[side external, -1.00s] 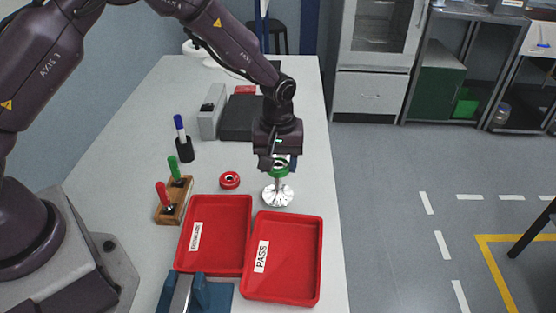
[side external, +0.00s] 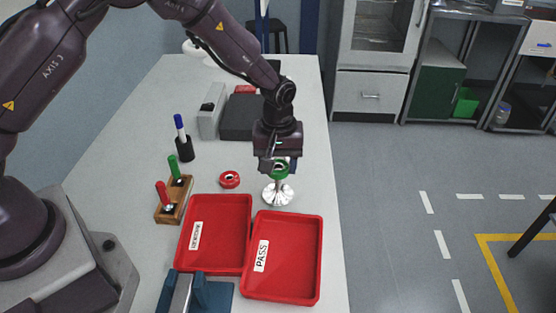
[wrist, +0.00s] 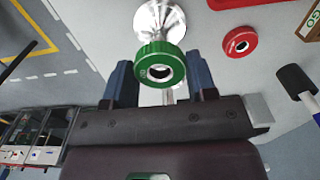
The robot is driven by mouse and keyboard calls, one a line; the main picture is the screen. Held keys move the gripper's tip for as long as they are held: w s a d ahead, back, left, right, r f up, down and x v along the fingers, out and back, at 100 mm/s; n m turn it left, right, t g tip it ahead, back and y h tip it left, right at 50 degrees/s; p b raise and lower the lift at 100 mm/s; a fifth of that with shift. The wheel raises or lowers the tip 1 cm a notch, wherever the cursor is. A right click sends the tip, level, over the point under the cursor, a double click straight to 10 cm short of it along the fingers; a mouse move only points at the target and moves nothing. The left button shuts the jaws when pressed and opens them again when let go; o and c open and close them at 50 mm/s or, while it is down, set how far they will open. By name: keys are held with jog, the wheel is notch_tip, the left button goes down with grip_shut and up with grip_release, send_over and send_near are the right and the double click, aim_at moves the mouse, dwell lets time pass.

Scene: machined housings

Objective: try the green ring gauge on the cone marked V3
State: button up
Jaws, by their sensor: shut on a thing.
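The green ring gauge (side external: 281,170) is at the fingertips of my gripper (side external: 279,163), which is shut on it. In the wrist view the ring (wrist: 160,64) shows between the two blue-grey fingers (wrist: 160,84). A shiny silver cone piece (side external: 278,194) with a wide round foot stands on the table directly below the ring. It also shows beyond the ring in the wrist view (wrist: 163,16). The ring lines up over its narrow upper part; I cannot tell whether it is around the tip or just above it. No V3 mark is readable.
A red ring (side external: 229,180) lies left of the cone. Two red trays are in front, one labelled PASS (side external: 310,262), the other (side external: 240,203) with an unclear label. A wooden rack (side external: 168,212) with red and green handles and a pen cup (side external: 184,150) stand left.

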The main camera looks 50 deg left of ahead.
jog(key=shift+f, duration=1.55)
jog(key=shift+r, duration=0.15)
dwell(1.1)
jog(key=shift+r, duration=2.85)
notch_tip(320, 180, up, 5)
jog(key=shift+r, duration=0.1)
